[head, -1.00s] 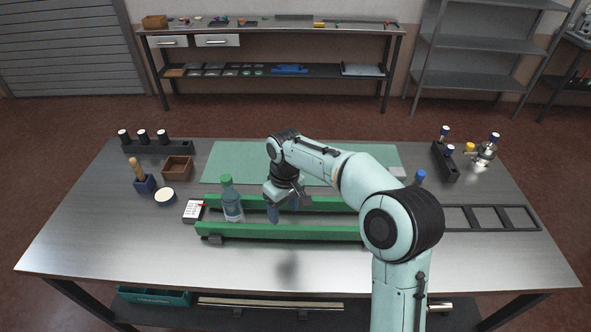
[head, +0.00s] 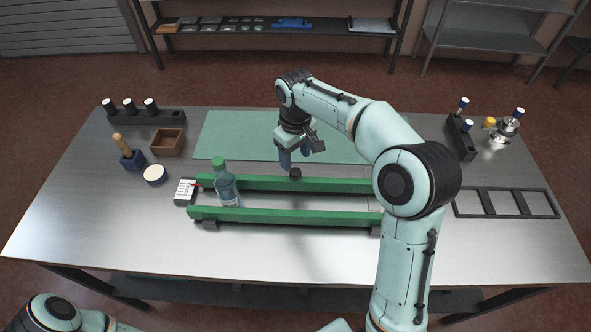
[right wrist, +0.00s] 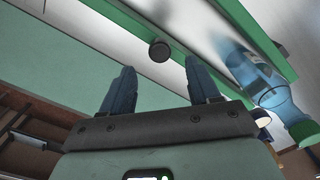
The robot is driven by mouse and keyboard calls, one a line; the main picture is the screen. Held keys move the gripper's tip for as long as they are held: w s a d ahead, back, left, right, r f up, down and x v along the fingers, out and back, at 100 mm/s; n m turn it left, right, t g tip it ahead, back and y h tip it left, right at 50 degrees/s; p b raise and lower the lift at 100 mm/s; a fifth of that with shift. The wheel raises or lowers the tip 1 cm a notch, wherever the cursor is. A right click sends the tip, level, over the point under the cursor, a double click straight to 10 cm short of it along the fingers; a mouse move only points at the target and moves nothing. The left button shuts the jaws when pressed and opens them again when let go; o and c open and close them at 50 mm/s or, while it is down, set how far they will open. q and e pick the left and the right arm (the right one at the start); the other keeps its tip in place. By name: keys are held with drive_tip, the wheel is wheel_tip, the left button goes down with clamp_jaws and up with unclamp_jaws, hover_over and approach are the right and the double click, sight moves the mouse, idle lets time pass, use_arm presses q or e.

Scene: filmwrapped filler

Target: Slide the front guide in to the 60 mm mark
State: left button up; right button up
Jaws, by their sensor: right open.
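Two parallel green guide rails lie across the bench: the front guide (head: 290,217) nearer me, and the rear one (head: 345,186) behind it. A black round knob (head: 295,173) sits at the rear rail's far side; it also shows in the right wrist view (right wrist: 159,51). My right gripper (head: 296,160) is open and empty, its blue fingers by the knob and apart from the front guide. A white scale card (head: 186,188) with a red pointer is at the rails' left end; its marks are too small to read. My left gripper is out of view.
A blue bottle (head: 227,188) with a green cap stands between the rails at the left. A green mat (head: 235,135) lies behind. A round pot (head: 155,174), a brown box (head: 168,141) and a black frame (head: 508,203) flank the rails. The bench front is clear.

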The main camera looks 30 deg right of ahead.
sight(295, 172)
wheel_tip(295, 172, down, 6)
drive_tip(key=shift+w+f+b, duration=0.1)
drive_tip(key=shift+f+b, duration=0.15)
drive_tip(key=shift+b, duration=0.05)
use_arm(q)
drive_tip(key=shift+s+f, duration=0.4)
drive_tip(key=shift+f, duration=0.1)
use_arm(e)
clamp_jaws()
drive_tip(key=shift+s+a+r+b, duration=0.1)
drive_tip(key=shift+s+a+b, duration=0.25)
drive_tip(key=shift+s, duration=0.25)
drive_tip(key=shift+s+a+b, duration=0.2)
drive_tip(key=shift+s+a, duration=0.1)
drive_tip(key=shift+s, duration=0.25)
unclamp_jaws()
drive_tip(key=shift+w+d, duration=0.1)
drive_tip(key=shift+w, duration=0.15)
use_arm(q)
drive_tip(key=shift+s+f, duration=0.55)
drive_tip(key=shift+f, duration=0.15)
use_arm(e)
drive_tip(key=shift+s, duration=0.1)
